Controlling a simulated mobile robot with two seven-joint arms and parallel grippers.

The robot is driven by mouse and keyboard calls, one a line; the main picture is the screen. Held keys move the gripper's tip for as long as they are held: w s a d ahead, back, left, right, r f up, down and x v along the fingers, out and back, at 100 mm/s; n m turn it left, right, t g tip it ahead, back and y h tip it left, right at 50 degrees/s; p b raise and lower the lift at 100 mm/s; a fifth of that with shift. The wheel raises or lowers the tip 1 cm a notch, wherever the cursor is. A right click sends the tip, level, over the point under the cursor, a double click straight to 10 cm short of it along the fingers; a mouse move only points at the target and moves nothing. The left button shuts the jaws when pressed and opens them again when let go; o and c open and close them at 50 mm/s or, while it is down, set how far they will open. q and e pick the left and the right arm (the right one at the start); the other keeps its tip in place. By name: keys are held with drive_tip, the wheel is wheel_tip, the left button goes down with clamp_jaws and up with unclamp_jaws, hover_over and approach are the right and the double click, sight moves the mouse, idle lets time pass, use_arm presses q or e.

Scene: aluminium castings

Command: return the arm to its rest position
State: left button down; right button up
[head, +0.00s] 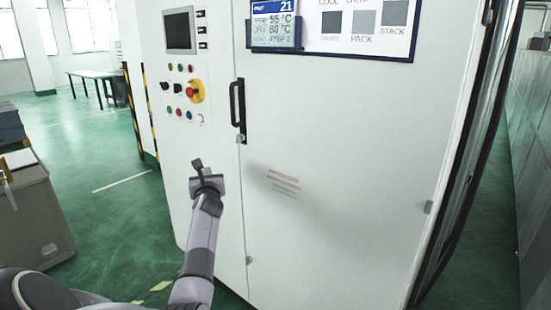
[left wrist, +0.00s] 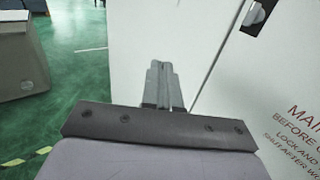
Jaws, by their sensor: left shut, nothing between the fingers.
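My left gripper (head: 198,165) is raised in front of a large white cabinet (head: 340,190), below its control panel and left of the black door handle (head: 238,105). In the left wrist view the two fingers (left wrist: 162,85) are together, with nothing between them. The white cabinet front fills the right of that view, and part of the handle (left wrist: 258,14) shows at the top right. I cannot tell whether the fingers touch the cabinet. My right gripper is in neither view.
A grey bin-like cabinet (head: 40,215) stands at the left. A table (head: 95,76) stands far back. Green floor (head: 105,215) between them is clear.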

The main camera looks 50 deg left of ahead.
use_arm(q)
drive_tip(key=w+d+f+m+t+h, duration=0.1)
drive_tip(key=d+f+m+t+h, duration=0.35)
drive_tip(key=d+m, duration=0.95)
drive_tip(key=w+d+f+m+t+h, duration=0.1)
drive_tip(key=d+f+m+t+h, duration=0.4)
drive_tip(key=d+m, duration=0.9)
drive_tip(key=s+d+f+m+g+h, duration=0.4)
drive_tip(key=s+d+f+m, duration=0.4)
drive_tip(key=s+d+m, duration=0.2)
drive_tip(key=s+d+f+m+g+h, duration=0.4)
drive_tip(key=s+d+f+m, duration=0.4)
drive_tip(key=s+d+m, duration=0.2)
drive_tip(key=d+m, duration=0.2)
drive_tip(key=d, duration=0.2)
drive_tip(key=shift+d+f, duration=0.2)
drive_tip(key=shift+d, duration=0.2)
drive_tip(key=shift+a, duration=0.15)
